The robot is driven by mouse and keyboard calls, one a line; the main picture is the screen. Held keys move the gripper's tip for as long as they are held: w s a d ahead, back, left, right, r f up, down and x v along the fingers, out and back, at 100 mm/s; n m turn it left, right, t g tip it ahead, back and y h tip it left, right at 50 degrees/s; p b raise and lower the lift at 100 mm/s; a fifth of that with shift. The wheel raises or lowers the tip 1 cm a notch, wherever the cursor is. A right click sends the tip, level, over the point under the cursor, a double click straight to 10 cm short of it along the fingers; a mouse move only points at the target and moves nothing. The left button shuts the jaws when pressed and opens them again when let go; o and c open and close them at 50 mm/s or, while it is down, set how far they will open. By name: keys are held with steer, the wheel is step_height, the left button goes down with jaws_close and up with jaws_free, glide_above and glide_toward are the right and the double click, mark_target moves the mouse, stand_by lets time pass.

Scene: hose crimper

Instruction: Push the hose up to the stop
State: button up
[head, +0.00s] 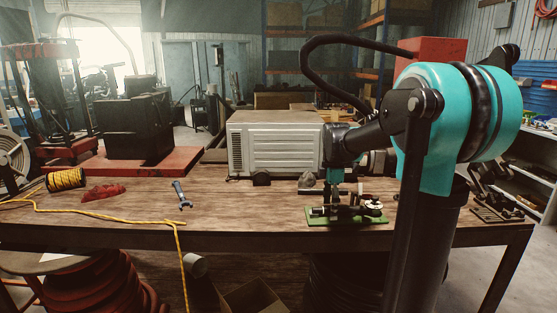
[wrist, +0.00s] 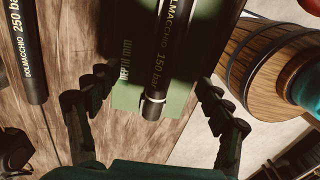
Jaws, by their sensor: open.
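A black hose (wrist: 172,50) marked "150 bar" runs down the middle of the wrist view, with a white band near its lower end. It lies over a green plate marked "DEPTH mm" (wrist: 122,95). My gripper (wrist: 153,85) is open, with one finger on each side of the hose and visible gaps between. In the head view my gripper (head: 336,188) is low over the green base (head: 318,217) on the bench, in front of small dark fixture parts. The stop and the hose's far end cannot be made out.
A second hose (wrist: 27,50) marked "250 bar" lies left in the wrist view. A round wooden object (wrist: 265,60) with dark bands is at right.

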steer(key=shift+r, duration=4.5)
